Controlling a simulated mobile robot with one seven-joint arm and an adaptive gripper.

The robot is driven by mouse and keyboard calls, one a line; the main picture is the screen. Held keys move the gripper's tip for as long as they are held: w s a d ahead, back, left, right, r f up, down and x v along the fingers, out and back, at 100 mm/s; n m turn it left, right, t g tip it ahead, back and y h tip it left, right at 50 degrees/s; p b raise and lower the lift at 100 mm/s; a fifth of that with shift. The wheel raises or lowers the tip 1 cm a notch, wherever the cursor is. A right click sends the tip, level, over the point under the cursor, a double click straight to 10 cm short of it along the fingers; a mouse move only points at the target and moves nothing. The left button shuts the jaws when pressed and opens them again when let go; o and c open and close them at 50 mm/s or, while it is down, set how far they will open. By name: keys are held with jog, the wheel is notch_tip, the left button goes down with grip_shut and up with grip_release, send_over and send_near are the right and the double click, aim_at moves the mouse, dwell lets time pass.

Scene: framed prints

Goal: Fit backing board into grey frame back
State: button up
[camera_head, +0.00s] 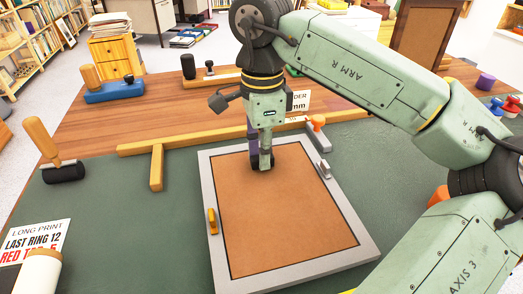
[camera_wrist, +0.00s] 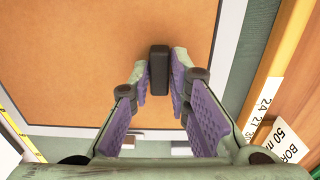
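The grey frame (camera_head: 368,246) lies back up on the green mat. The brown backing board (camera_head: 285,220) lies within its rim, with a thin dark line around the board's edge. In the wrist view the board (camera_wrist: 75,50) also shows a narrow dark gap beside the frame (camera_wrist: 229,30). A black block-shaped handle (camera_wrist: 159,72) stands on the board near its far edge. My gripper (camera_head: 262,165) is over that end, its purple-padded fingers on either side of the handle and apparently closed on it. Whether the board is fully down in the frame cannot be told.
An orange tab (camera_head: 212,221) is on the frame's left side and a grey piece (camera_head: 325,170) on its right. A yellow wooden rail (camera_head: 190,143) runs behind the frame.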

jog(key=o, duration=0.3)
jog(key=shift+o, duration=0.2)
jog(key=shift+r, duration=0.1)
notch_tip(320, 180, up, 12)
dwell(0.4)
